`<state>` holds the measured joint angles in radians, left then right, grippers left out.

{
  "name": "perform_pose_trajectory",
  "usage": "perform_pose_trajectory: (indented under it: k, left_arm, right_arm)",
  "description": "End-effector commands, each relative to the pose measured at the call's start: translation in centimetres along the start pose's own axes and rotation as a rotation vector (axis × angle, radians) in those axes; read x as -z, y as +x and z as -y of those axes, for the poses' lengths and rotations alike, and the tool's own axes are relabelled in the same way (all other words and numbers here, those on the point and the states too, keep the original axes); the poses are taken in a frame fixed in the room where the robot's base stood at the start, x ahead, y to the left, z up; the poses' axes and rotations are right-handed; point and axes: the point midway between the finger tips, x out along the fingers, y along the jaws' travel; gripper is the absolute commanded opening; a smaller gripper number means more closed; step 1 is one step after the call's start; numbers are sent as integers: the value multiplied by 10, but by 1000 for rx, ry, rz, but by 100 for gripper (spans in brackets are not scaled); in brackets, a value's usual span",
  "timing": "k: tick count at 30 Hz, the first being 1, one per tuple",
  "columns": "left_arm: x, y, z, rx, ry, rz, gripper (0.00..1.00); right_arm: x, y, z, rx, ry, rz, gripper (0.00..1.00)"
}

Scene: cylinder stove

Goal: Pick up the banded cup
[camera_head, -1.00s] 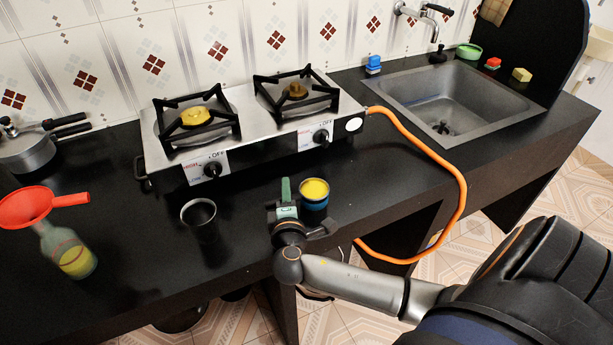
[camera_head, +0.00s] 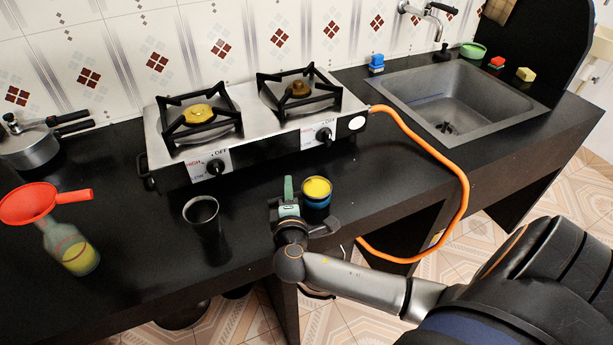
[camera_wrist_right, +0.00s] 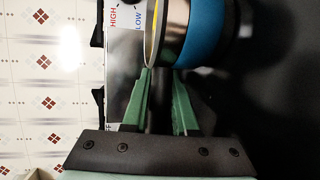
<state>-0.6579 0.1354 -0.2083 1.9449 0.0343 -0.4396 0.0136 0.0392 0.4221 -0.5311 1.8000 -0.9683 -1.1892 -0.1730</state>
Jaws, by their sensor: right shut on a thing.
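The banded cup (camera_head: 316,200) is a small round cup with a yellow inside and a blue band. It stands upright at the counter's front, before the stove, and shows in part at the top of the right wrist view (camera_wrist_right: 205,40). My right gripper (camera_head: 289,190), with green fingers, is at the cup's left side in the head view. In the right wrist view its fingers (camera_wrist_right: 162,90) reach the cup's edge and are shut on it. Part of the fingers' contact is hidden by the cup. My left gripper is not in view.
A dark cup (camera_head: 202,215) stands left of my right gripper. A glass bottle (camera_head: 70,247) with a red funnel (camera_head: 30,202) is farther left. The two-burner stove (camera_head: 250,125) stands behind, and an orange hose (camera_head: 455,170) curves down on the right.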

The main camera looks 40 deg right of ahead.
Motion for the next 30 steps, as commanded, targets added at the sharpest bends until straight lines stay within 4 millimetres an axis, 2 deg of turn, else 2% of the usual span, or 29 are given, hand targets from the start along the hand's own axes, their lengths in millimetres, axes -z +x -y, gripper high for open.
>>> perform_pose_trajectory:
  k: [10, 17, 27, 30]
  left_arm:
    - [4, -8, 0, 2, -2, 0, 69]
    - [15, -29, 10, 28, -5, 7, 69]
    - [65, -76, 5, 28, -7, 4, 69]
    - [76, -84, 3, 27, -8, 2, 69]
  right_arm:
    - [0, -2, -10, 0, 1, 0, 0]
    - [-2, -8, -41, 0, 2, 2, 0]
    - [-26, -64, -89, 2, 1, 0, 0]
    - [-38, -89, -92, 5, -2, 0, 0]
